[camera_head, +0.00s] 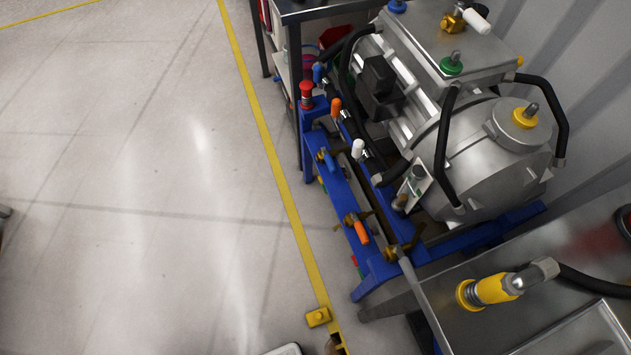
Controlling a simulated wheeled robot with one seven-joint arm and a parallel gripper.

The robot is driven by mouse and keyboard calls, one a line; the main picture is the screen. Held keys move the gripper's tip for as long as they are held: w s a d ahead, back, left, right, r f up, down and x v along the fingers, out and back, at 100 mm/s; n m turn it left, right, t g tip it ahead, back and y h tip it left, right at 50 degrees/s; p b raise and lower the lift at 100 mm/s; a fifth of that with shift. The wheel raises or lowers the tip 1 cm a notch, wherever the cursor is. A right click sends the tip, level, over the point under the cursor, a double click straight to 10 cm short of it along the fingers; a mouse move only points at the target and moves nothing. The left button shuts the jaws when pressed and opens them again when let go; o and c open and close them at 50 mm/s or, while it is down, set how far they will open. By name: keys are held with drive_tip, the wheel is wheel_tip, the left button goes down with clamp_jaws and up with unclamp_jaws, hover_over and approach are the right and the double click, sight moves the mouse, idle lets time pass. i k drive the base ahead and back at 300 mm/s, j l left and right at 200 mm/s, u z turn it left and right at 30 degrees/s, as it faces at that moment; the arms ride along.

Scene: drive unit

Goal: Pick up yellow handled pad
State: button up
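Several yellow things could match the handled pad, and I cannot tell for sure which one it is. A round yellow pad (525,118) with a grey upright handle sits on the round silver end of the drive unit (480,165). A flat yellow block (318,317) with a small knob is low in the picture, by the yellow floor line. A yellow-bodied fitting (490,290) with a grey metal elbow and a black hose lies on the metal table (470,328) at lower right. My gripper is not in view.
A green-based knob (452,64) and a white-and-brass valve (468,18) stand on the unit's top. Black hoses and blue frame bars (345,200) with coloured levers crowd its left side. The grey floor (140,200) to the left is clear.

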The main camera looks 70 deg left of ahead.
sight(319, 316)
drive_tip(key=k+j+u, duration=0.15)
drive_tip(key=k, duration=0.4)
drive_tip(key=k+j+u, duration=0.15)
drive_tip(key=k+j, duration=0.15)
drive_tip(key=k, duration=0.2)
drive_tip(key=k+j+u, duration=0.15)
drive_tip(key=k+j, duration=0.2)
drive_tip(key=k, duration=0.2)
